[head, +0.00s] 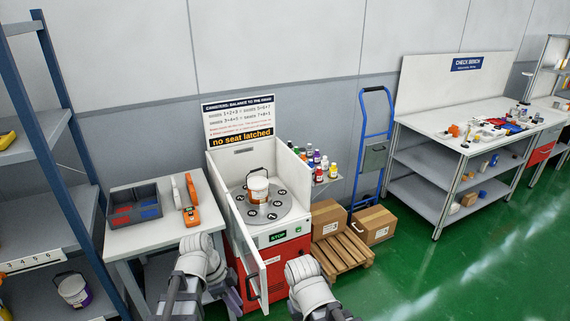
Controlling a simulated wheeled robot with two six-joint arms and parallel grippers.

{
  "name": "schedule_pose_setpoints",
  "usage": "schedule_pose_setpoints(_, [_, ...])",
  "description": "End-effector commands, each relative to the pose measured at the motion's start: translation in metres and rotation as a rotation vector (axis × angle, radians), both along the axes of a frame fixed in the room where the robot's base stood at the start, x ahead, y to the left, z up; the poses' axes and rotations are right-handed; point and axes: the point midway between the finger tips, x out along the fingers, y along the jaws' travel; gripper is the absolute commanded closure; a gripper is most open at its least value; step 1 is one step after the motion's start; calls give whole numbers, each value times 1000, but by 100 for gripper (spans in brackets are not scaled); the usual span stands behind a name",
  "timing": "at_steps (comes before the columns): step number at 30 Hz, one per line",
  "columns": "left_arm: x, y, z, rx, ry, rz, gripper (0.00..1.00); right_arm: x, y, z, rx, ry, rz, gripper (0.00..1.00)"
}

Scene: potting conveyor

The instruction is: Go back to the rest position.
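My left arm comes up from the bottom edge in front of the left table, with a pale, rounded joint. Dark parts at its end, around my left gripper (174,295), are small and partly cut off; I cannot make out the fingers. My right arm shows a similar pale joint in front of the red machine. Only a dark part of my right gripper (338,313) shows at the bottom edge. I see nothing held by either one. Both arms are low in the view, apart from each other.
A white-and-red machine (277,262) with an open door (247,245) has a white bucket (258,188) on its round plate (290,205). A table (150,237) with a divided tray (122,217) stands left. A pallet (343,258), boxes and blue hand truck (388,130) stand right. Green floor (400,285) is clear.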

Motion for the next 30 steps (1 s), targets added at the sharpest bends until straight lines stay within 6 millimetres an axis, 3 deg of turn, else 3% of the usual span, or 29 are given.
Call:
schedule_pose_setpoints(11, [-22, -27, -38, 146, 116, 292, 70, 0, 0, -31, 0, 0, 0, 50])
schedule_pose_setpoints(21, [-55, -61, -88, 373, 155, 844, 70, 0, 0, -77, 0, 0, 0, 50])
schedule_pose_setpoints(30, [-65, -71, -100, 431, 117, 1100, 70, 0, 0, -89, 0, 0, -1, 50])
